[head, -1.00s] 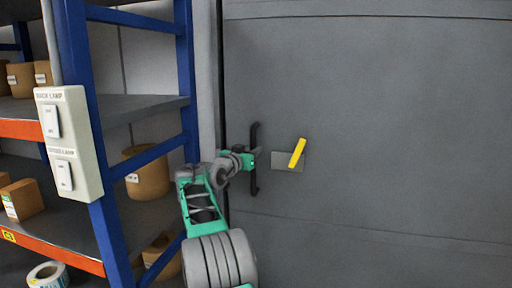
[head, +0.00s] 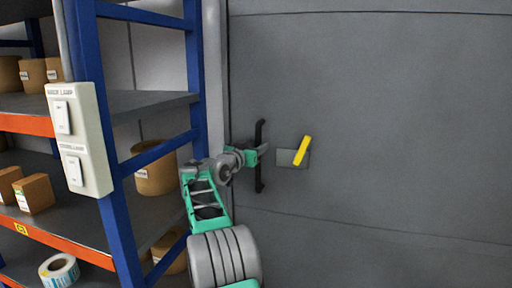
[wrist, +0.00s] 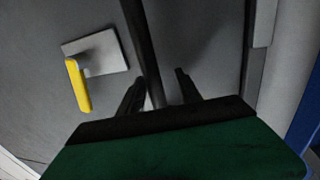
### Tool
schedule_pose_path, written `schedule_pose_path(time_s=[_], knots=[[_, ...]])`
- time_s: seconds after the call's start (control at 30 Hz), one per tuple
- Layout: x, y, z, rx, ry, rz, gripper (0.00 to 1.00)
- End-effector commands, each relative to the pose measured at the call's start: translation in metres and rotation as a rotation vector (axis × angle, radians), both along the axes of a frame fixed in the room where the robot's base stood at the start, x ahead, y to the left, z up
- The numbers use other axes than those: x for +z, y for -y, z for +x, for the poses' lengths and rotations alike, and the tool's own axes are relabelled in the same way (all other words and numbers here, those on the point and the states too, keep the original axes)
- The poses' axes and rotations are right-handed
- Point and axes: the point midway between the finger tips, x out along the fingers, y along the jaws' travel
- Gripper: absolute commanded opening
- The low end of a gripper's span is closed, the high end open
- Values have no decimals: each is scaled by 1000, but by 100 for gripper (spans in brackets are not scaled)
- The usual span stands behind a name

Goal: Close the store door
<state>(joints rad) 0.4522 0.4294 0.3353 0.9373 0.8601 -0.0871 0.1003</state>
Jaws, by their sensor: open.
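The grey store door (head: 400,100) fills the right of the head view. A black vertical pull handle (head: 260,180) is on its left side, and a yellow lever (head: 302,150) on a grey plate is to the right of it. My gripper (head: 264,148) is at the pull handle. In the wrist view, my gripper (wrist: 158,82) is open, with one dark finger on each side of the black bar (wrist: 142,45). I cannot tell whether the fingers touch it. The yellow lever (wrist: 77,85) and its plate show left of the fingers.
A blue shelf rack (head: 120,235) with boxes and rolls stands close on the left. A white switch panel (head: 80,140) is on its post. The grey door frame (head: 214,75) lies between rack and door. A label roll (head: 58,270) sits low left.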

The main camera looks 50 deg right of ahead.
Motion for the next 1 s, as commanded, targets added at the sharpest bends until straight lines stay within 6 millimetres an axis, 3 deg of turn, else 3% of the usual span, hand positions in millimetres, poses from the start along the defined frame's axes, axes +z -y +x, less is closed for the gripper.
schedule_pose_path(time_s=[0.4,0.9,1.0], knots=[[0,-67,-14,5,0,-1,41],[1,-77,-17,8,-2,6,41],[4,-99,-8,78,-33,71,41]])
